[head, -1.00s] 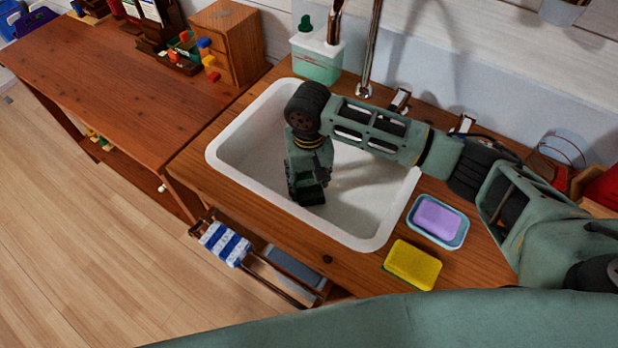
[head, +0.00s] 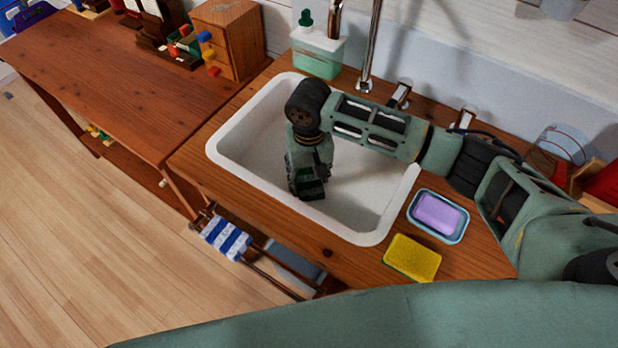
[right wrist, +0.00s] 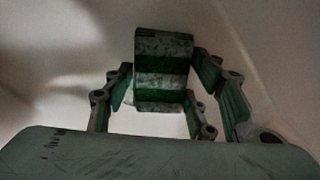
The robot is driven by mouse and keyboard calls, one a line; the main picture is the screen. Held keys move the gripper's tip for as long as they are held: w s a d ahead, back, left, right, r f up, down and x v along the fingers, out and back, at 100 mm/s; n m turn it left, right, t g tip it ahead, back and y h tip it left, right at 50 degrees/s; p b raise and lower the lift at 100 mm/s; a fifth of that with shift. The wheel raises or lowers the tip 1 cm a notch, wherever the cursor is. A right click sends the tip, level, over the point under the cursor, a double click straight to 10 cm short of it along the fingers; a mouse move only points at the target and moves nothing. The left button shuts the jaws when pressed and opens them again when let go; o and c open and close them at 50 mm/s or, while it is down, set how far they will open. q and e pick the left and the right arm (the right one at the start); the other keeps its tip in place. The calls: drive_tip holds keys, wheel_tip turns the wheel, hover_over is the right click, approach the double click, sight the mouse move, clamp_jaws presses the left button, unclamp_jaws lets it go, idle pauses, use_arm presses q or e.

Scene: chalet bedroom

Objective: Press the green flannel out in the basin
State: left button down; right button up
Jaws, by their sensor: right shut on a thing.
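The white basin (head: 372,205) is set in the wooden counter. My right gripper (head: 308,190) reaches down into it near its front wall. In the right wrist view my right gripper (right wrist: 165,88) is shut on the green flannel (right wrist: 163,65), a block with dark green and mottled grey bands held between the fingers. In the head view the flannel is mostly hidden by the gripper. I cannot tell whether it touches the basin floor. My left gripper is not in view.
A yellow sponge (head: 412,258) and a purple soap in a blue dish (head: 464,232) lie right of the basin. A tap (head: 369,60) and a pale green caddy (head: 318,55) stand behind. A blue-and-white striped cloth (head: 226,238) hangs on the front rail.

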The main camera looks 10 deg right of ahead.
drive_tip(key=shift+s+f+p, duration=0.25)
drive_tip(key=shift+f+p, duration=0.1)
drive_tip(key=shift+p, duration=0.15)
idle(1.1)
drive_tip(key=r+p, duration=0.6)
drive_tip(key=p, duration=0.1)
drive_tip(key=shift+w, duration=0.2)
wheel_tip(320, 180, up, 10)
drive_tip(key=p, duration=1.2)
drive_tip(key=shift+f, duration=0.25)
wheel_tip(320, 180, up, 8)
drive_tip(key=b, duration=0.5)
hover_over(309, 179)
drive_tip(key=s+d, duration=0.3)
drive_tip(key=s+d+r+b, duration=0.4)
drive_tip(key=s+d+r, duration=0.1)
drive_tip(key=s, duration=0.4)
drive_tip(key=shift+s+d+r+n, duration=0.2)
drive_tip(key=shift+s+d+n, duration=0.1)
drive_tip(key=shift+s+d, duration=0.1)
